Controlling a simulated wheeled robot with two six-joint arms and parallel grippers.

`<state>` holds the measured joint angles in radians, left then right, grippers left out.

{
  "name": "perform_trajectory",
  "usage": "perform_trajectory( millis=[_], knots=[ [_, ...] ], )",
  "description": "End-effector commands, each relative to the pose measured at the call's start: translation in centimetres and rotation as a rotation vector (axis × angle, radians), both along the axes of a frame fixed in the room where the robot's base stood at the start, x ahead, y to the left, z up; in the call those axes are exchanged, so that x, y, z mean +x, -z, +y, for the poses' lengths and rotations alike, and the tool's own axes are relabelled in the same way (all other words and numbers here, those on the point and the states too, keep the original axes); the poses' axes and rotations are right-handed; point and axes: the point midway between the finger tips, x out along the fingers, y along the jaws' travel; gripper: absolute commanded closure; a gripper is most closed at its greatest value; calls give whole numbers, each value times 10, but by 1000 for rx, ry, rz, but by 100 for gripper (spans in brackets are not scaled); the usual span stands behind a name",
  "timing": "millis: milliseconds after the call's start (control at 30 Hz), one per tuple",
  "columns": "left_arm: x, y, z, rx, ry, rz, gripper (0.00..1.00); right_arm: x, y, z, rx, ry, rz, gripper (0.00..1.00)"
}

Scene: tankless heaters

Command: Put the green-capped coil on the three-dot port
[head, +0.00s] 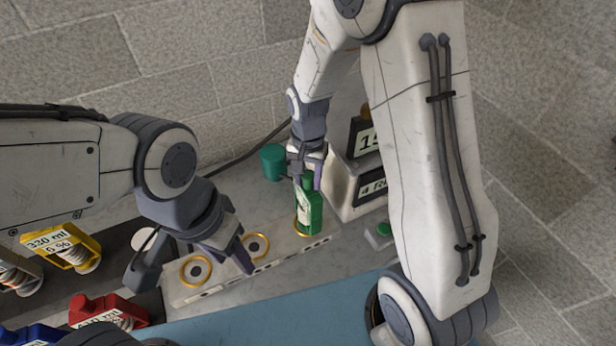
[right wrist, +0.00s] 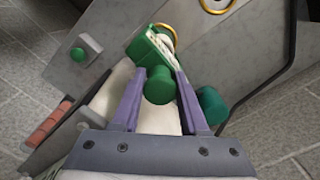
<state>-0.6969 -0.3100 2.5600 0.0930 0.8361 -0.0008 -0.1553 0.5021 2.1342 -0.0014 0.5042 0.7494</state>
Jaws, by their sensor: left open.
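The green-capped coil (head: 311,212) is a green cartridge with a pale label, roughly upright at the right-hand gold-ringed port (head: 298,228) of the pale block. Its lower end overlaps that ring; I cannot tell whether it is seated or just above. My right gripper (head: 305,178) reaches down from above with its fingers on either side of the coil's top. In the right wrist view the purple fingers close in on the green cap (right wrist: 158,85), with the body (right wrist: 150,48) beyond. Small dark dots line the block's front edge, too small to count surely. My left gripper (head: 195,268) is open and empty over the block's left part.
Two other ringed ports, left (head: 196,271) and middle (head: 256,245), hold no coil. A green cylinder (head: 272,162), a display box (head: 345,190) and a green button (head: 382,231) are near the right arm.

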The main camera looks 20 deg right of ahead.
Motion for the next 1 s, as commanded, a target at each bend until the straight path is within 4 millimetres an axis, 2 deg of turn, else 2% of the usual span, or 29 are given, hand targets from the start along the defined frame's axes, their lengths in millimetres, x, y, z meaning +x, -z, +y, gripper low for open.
perform_trajectory(
  millis=[33, 67, 367, 500, 567, 800, 1000],
  knots=[
    [0, 0, 0, 0, 0, 0, 50, 0, 0, 0, 0, 0, 0, 38],
    [0, 0, 0, 0, 0, 0, 50, 0, 0, 0, 0, 0, 0, 27],
    [0, -1, 0, 0, 0, 0, 50, 0, -1, 0, 0, 0, 1, 27],
    [0, -1, 0, 0, 0, 0, 50, 1, -9, 0, 1, 0, -3, 27],
    [0, 1, 0, 0, 0, 0, 50, 1, -17, 0, 1, 0, -4, 27],
    [0, 10, 0, 0, -2, 0, 50, 1, -69, 0, 2, 0, -8, 27],
    [0, 14, 0, 0, -3, 0, 50, 1, -105, 0, 1, 0, -4, 27]
  ],
)
